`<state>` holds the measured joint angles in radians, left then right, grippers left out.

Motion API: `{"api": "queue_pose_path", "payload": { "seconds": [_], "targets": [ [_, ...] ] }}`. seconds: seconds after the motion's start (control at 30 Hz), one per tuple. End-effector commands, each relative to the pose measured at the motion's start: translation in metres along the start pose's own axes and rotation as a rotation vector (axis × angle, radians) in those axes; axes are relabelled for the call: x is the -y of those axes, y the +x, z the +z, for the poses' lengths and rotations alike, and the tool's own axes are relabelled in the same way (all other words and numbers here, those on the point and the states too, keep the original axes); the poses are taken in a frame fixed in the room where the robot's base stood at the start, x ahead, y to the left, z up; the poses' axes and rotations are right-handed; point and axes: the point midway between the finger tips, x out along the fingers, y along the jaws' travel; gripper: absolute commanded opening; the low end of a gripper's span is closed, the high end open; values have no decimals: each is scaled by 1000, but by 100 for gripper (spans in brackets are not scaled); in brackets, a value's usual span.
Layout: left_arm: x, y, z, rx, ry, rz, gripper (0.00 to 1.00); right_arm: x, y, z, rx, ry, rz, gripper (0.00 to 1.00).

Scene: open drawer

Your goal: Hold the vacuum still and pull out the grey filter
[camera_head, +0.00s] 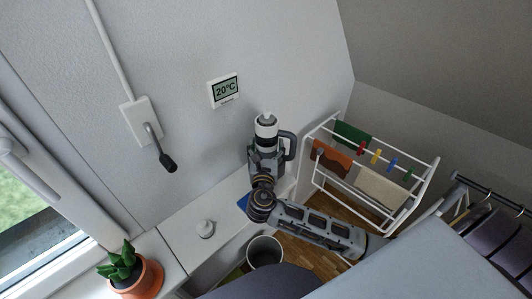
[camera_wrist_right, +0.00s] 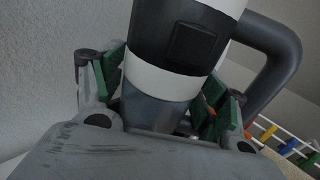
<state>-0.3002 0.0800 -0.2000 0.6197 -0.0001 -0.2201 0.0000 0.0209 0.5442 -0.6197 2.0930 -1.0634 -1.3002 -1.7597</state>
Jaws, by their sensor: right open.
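The handheld vacuum (camera_head: 266,129) stands upright on the white ledge against the wall, with a white and grey upper part and a dark loop handle (camera_head: 288,146) on its right. My right gripper (camera_head: 266,158) is in front of its lower body. In the right wrist view, the vacuum (camera_wrist_right: 180,45) shows a dark grey body, a white band and a blue-grey lower section. The green-padded fingers of my right gripper (camera_wrist_right: 165,95) are open on either side of it. I cannot make out the grey filter as a separate part. My left gripper is not in view.
A potted plant (camera_head: 130,276) is at the lower left. A bin (camera_head: 264,251) stands below the ledge. A drying rack (camera_head: 385,165) with cloths and pegs is close on the right.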

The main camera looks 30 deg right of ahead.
Motion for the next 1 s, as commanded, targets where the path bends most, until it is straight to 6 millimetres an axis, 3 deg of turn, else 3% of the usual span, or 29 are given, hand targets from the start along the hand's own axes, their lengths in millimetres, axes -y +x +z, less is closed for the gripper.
{"api": "queue_pose_path", "payload": {
  "seconds": [0.5, 1.0],
  "targets": [
    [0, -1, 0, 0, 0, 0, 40, 0, 11, 0, 0, 0, -1, 73],
    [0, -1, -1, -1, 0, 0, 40, 0, 10, 0, 0, 0, 0, 9]
  ]
}}
